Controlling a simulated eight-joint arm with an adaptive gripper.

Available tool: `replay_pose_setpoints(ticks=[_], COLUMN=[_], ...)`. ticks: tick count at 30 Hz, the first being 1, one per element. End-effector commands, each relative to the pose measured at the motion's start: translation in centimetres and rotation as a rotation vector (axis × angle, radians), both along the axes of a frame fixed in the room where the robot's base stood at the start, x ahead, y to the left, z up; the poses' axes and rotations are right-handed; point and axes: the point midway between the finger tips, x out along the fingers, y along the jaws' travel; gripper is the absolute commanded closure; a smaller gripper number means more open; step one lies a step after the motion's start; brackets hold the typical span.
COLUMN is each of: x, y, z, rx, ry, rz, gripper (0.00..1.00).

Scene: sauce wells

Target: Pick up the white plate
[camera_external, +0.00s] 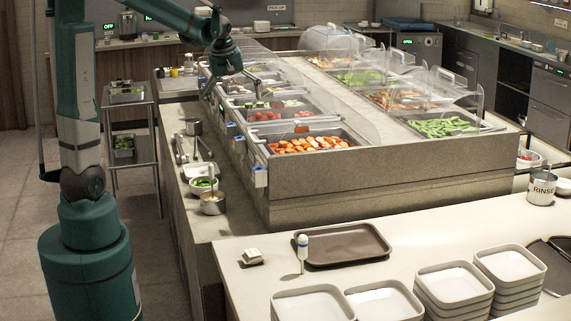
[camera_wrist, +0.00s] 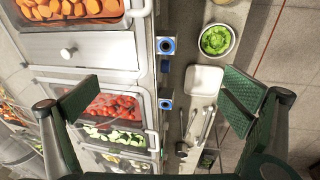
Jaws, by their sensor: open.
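A small white square plate (camera_wrist: 204,80) lies on the narrow side counter in the wrist view, between a bowl of green food and some metal utensils. In the external view the white plate (camera_external: 197,170) shows small behind that bowl. Several stacks of white square dishes (camera_external: 455,283) also stand on the front counter. My gripper (camera_external: 233,92) is open and empty, above the left side of the food bar. In the wrist view its two green pads (camera_wrist: 160,100) are wide apart, with the plate below, nearer the right pad. The pads touch nothing.
The bowl of green food (camera_wrist: 217,40) and tongs (camera_wrist: 207,125) flank the plate. A metal pot (camera_external: 212,203) stands nearer the front. The food bar (camera_external: 310,143) with clear guards borders the counter. A brown tray (camera_external: 345,243) lies on the front counter.

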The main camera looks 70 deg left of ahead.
Motion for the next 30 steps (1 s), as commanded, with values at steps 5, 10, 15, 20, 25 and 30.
replay_pose_setpoints(ticks=[5,10,15,20,25,30], x=[-1.0,-2.8,-4.7,-6.3,-7.8,-8.1], y=[5.7,10.4,13.6,15.8,17.8,18.3], z=[-2.4,-6.0,-9.8,-12.4,-15.0,-15.8], rx=[-0.036,-0.068,-0.089,-0.106,-0.119,-0.125], ry=[0.013,0.026,0.035,0.044,0.049,0.073], rz=[0.143,0.271,0.356,0.416,0.473,0.417], gripper=[0.00,0.00,0.00,0.00,0.00,0.00])
